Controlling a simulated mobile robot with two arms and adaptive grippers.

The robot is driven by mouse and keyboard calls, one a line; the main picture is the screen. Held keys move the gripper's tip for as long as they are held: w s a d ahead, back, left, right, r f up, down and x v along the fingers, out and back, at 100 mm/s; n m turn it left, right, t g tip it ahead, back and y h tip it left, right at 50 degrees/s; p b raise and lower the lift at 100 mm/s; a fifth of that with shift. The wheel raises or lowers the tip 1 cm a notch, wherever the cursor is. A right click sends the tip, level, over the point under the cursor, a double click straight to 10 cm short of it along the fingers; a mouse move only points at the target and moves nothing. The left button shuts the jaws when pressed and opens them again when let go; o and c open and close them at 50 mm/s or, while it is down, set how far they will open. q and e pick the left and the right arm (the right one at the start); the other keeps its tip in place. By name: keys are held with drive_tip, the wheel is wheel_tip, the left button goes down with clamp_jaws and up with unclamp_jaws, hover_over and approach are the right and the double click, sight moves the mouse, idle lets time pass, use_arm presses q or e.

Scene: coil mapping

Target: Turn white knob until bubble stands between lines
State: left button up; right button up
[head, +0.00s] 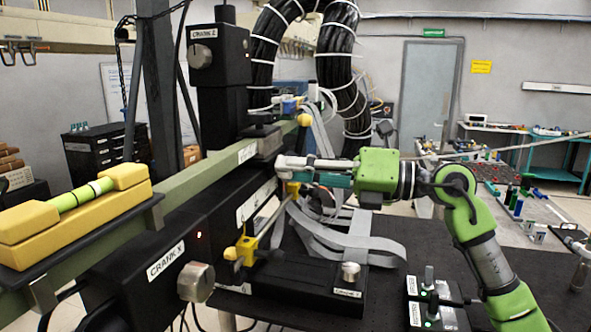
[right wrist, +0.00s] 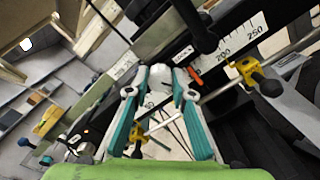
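The level (head: 135,207) is a yellow block with a green vial (head: 80,195) at the left of the head view. The vial has pale bands; I cannot make out the bubble. My right gripper (head: 280,165) reaches left to the green beam in the head view. In the right wrist view, the white knob (right wrist: 160,73) sits between the tips of my right gripper (right wrist: 161,80). Both fingertips appear to press its sides, so it looks shut on the knob. In the head view the fingers mostly hide the knob. My left gripper is not in view.
Silver crank knobs stand at Crank Z (head: 200,56), Crank X (head: 196,282) and Crank Y (head: 350,270). A yellow clamp (head: 243,250) on a rod is close below my right gripper. Grey ribbon cables (head: 345,242) hang behind. A control box (head: 435,300) stands at lower right.

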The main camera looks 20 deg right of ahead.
drive_tip(key=shift+c, duration=0.8)
drive_tip(key=shift+n+b, duration=2.4)
drive_tip(key=shift+n, duration=0.5)
drive_tip(key=o, duration=1.1)
